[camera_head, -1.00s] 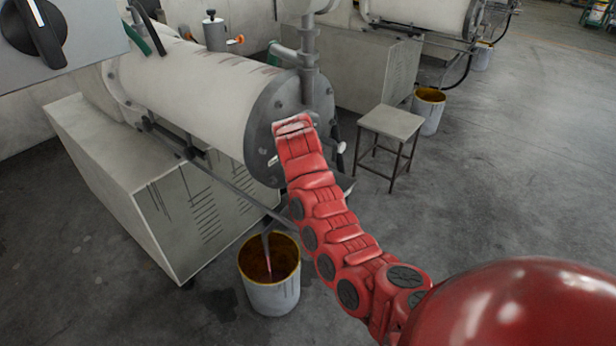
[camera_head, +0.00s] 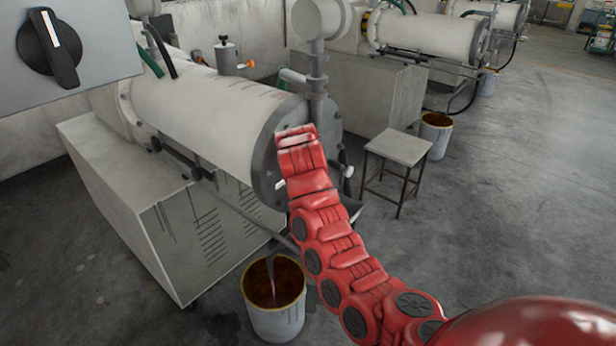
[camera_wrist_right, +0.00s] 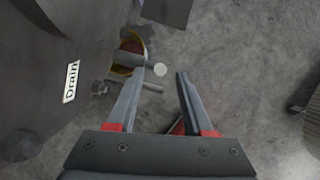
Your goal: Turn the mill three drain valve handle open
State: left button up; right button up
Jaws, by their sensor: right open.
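In the head view the nearest mill (camera_head: 200,105) is a pale horizontal drum with a dark end flange. My red right arm reaches up to that flange and hides part of it. In the right wrist view a "Drain" label (camera_wrist_right: 71,81) is on the dark flange at left. Beside it a short grey bar (camera_wrist_right: 148,87) and a pale round knob (camera_wrist_right: 160,69) stick out; which is the valve handle I cannot tell. My right gripper (camera_wrist_right: 160,76) is open, the knob seen between its fingertips; contact is unclear. My left gripper is not in view.
A bucket (camera_head: 274,320) with a yellow rim stands on the floor below the mill's end, a thin stream over it. A small stool (camera_head: 398,149) and another bucket (camera_head: 435,137) stand at right. A switch box (camera_head: 105,40) is near at upper left. Floor at right is clear.

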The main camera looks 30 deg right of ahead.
jog(key=p+v, duration=1.1)
jog(key=v, duration=0.1)
jog(key=shift+r, duration=0.4)
